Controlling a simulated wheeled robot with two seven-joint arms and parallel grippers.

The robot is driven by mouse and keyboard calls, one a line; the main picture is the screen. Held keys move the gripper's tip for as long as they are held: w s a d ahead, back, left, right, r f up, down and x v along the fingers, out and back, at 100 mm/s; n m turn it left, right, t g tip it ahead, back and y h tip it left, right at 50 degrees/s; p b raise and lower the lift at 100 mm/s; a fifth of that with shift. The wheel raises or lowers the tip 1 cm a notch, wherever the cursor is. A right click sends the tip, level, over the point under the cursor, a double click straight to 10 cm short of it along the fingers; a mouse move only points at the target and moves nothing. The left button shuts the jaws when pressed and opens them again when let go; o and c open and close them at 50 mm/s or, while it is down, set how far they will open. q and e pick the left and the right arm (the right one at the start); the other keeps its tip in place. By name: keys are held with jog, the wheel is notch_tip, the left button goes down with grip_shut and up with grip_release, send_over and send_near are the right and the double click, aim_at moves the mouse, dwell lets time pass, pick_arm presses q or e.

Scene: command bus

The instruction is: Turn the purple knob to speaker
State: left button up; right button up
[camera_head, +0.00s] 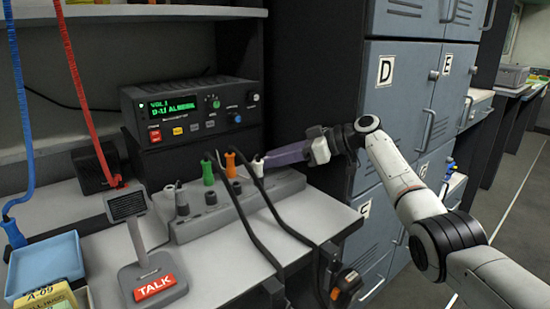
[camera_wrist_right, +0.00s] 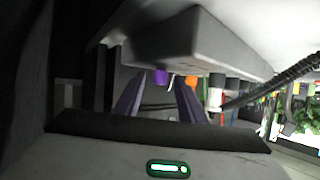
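The purple knob (camera_wrist_right: 160,77) shows in the right wrist view as a small purple piece under a grey panel box (camera_wrist_right: 200,45), beyond and between my fingertips. I cannot pick it out in the head view, where my gripper may hide it. My right gripper (camera_wrist_right: 157,98) is open, with its two purple fingers apart and nothing between them. In the head view this gripper (camera_head: 270,157) points left, close to the white plug at the right end of the grey panel box (camera_head: 205,222). I cannot tell whether it touches anything. My left gripper is not in view.
Green (camera_head: 208,172), orange (camera_head: 230,165) and white (camera_head: 258,168) plugs stand in the panel, with black cables hanging over the desk front. A radio (camera_head: 190,112) stands behind it. A TALK microphone (camera_head: 150,275) stands in front. Grey lockers (camera_head: 405,100) stand at the right.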

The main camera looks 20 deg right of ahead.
pick_arm(q)
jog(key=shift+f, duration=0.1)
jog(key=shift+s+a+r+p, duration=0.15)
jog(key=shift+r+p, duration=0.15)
jog(key=shift+p, duration=0.65)
pick_arm(e)
notch_tip(320, 180, up, 10)
